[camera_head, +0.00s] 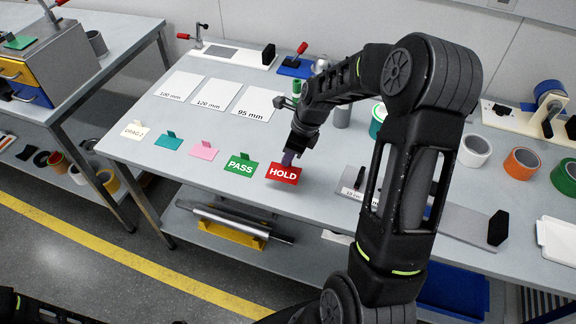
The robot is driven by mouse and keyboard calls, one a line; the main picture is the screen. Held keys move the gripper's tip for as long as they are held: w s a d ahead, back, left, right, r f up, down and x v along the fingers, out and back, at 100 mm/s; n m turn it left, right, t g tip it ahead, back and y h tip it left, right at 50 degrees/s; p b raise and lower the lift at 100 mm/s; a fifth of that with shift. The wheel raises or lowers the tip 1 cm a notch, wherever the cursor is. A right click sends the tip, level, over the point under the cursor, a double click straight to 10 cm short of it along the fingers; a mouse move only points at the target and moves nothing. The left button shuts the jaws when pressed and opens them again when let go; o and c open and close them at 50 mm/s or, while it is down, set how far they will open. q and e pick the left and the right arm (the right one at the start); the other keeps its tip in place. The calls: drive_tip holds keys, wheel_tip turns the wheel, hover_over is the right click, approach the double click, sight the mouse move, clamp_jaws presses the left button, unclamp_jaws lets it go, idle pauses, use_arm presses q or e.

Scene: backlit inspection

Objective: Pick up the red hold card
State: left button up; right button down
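The red hold card (283,174), with white letters "HOLD", is at the front edge of the grey bench, at the right end of the row of cards. My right gripper (288,158) points down at the card's upper edge, and its fingertips cover the place where the other cards show a small tab. The fingers look close together, but I cannot tell whether they grip the tab or only stand around it. I cannot tell whether the card touches the bench. Only a dark part of my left arm shows at the bottom left; its gripper is out of view.
The green PASS card (239,169) stands close left of the red card, then pink (204,150), teal (169,142) and cream (134,131) cards. White labelled sheets (220,94) lie behind. A grey fixture (352,183) and tape rolls (473,151) are to the right.

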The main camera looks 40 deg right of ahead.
wheel_tip(320, 180, up, 6)
idle(0.7)
drive_tip(key=shift+a+n, duration=0.4)
drive_tip(key=shift+a, duration=0.1)
drive_tip(key=a+n+g, duration=0.4)
drive_tip(key=a+n, duration=1.2)
drive_tip(key=n, duration=0.1)
drive_tip(key=shift+s+a+f+g+y, duration=0.15)
drive_tip(key=shift+s+f+g+y, duration=0.15)
drive_tip(key=shift+g, duration=0.1)
